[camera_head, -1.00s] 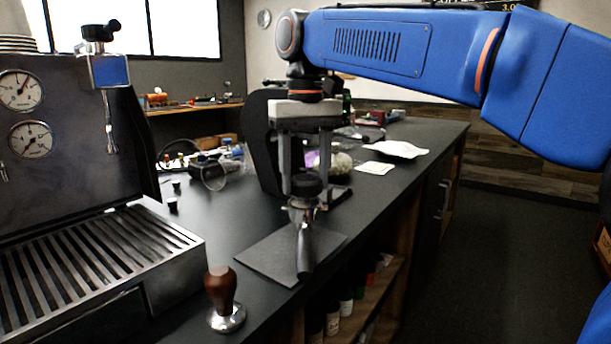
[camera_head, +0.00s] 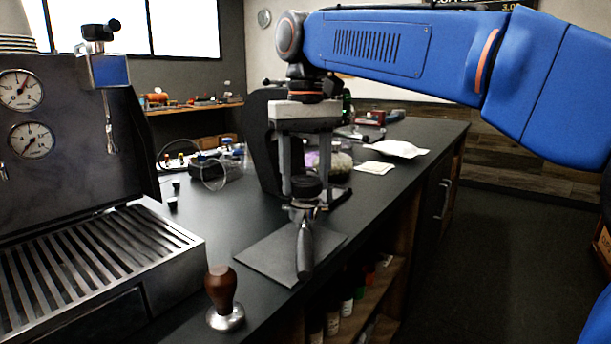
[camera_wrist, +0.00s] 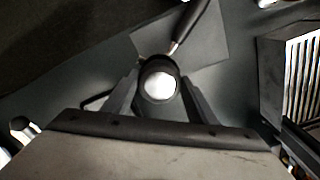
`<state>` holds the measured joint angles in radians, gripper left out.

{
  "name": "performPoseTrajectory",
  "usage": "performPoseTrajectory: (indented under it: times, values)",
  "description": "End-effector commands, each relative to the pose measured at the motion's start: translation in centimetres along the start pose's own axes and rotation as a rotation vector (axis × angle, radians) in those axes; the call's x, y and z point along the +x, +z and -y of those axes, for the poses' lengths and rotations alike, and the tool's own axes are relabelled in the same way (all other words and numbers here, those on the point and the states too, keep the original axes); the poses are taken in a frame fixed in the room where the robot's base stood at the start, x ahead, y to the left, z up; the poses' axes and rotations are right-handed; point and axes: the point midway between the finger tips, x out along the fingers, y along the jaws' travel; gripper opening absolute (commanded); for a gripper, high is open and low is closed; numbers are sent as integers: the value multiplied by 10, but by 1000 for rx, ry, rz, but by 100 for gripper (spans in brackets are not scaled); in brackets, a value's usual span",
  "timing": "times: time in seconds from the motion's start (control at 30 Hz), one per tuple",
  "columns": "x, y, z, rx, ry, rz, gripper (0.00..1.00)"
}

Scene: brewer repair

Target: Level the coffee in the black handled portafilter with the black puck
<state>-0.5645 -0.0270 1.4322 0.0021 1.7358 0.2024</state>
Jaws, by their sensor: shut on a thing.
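The black handled portafilter (camera_head: 305,249) rests at the mat on the counter, its handle pointing toward the front edge. Its handle also shows in the wrist view (camera_wrist: 188,27). The black puck (camera_head: 306,187) sits on top of the portafilter's basket, and in the wrist view its round top (camera_wrist: 160,87) has a bright centre. My gripper (camera_head: 305,180) points down from above and is shut on the puck, one finger on each side. The coffee is hidden under the puck.
A grey mat (camera_head: 262,261) lies under the handle. A wooden-handled tamper (camera_head: 222,295) stands at the front edge. The espresso machine (camera_head: 75,170) fills the left. A black stand (camera_head: 262,140) is close behind my gripper. A white packet (camera_head: 398,148) lies further right.

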Motion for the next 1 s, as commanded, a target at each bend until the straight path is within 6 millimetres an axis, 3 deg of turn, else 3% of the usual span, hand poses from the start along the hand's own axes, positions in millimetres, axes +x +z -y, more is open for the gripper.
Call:
performPoseTrajectory:
  times: [1.0]
  values:
    - [10, 0, 0, 0, 0, 0, 16]
